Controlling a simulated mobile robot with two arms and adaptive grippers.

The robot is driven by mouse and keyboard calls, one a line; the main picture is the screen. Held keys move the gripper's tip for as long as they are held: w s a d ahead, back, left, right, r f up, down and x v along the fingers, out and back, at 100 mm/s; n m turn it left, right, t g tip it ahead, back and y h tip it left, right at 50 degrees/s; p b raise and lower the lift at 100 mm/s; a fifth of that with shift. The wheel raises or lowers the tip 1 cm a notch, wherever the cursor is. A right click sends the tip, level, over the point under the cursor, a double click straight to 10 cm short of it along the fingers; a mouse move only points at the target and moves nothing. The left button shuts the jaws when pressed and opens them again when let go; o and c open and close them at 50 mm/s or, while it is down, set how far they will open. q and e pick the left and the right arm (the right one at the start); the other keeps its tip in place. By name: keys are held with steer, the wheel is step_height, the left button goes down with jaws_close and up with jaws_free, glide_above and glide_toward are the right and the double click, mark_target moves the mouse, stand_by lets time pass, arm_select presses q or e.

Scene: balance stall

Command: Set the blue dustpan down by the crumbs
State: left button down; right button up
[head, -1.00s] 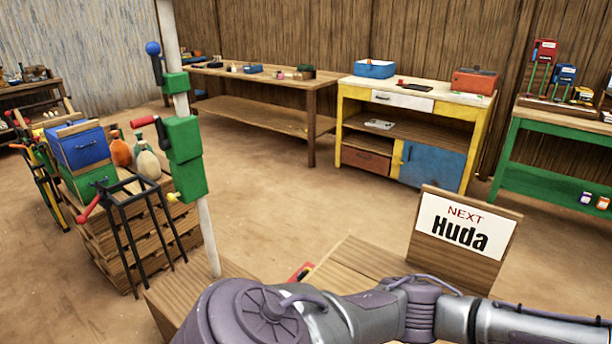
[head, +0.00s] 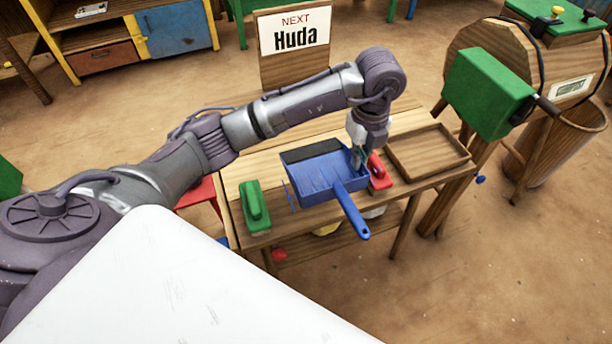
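The blue dustpan (head: 318,175) is at the work table (head: 415,185), with its dark lip toward the back and its handle pointing forward past the table's front edge. My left gripper (head: 358,160) points down at the dustpan's right side wall and appears shut on it. Whether the pan touches the tabletop is hard to tell. I cannot make out any crumbs; the pan and my arm cover part of the tabletop. My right gripper is out of view.
A green brush-like block (head: 254,206) lies left of the pan, and a red one (head: 379,172) close to its right. A shallow wooden tray (head: 428,152) sits at the table's right. A "NEXT Huda" sign (head: 294,35) stands behind. A wooden drum machine (head: 470,60) is at right.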

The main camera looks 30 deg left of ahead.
arm_select(q)
step_height(320, 180, down, 6)
steer(key=shift+w+d+f, duration=0.1)
steer(key=shift+w+f, duration=0.05)
steer(key=shift+f, duration=0.05)
step_height(320, 180, down, 4)
steer(key=shift+r+p, duration=0.15)
steer(key=shift+p, duration=0.15)
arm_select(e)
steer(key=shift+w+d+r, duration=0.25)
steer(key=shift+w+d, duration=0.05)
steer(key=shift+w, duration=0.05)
arm_select(q)
steer(key=shift+f, duration=0.2)
steer(key=c, duration=1.3)
jaws_free()
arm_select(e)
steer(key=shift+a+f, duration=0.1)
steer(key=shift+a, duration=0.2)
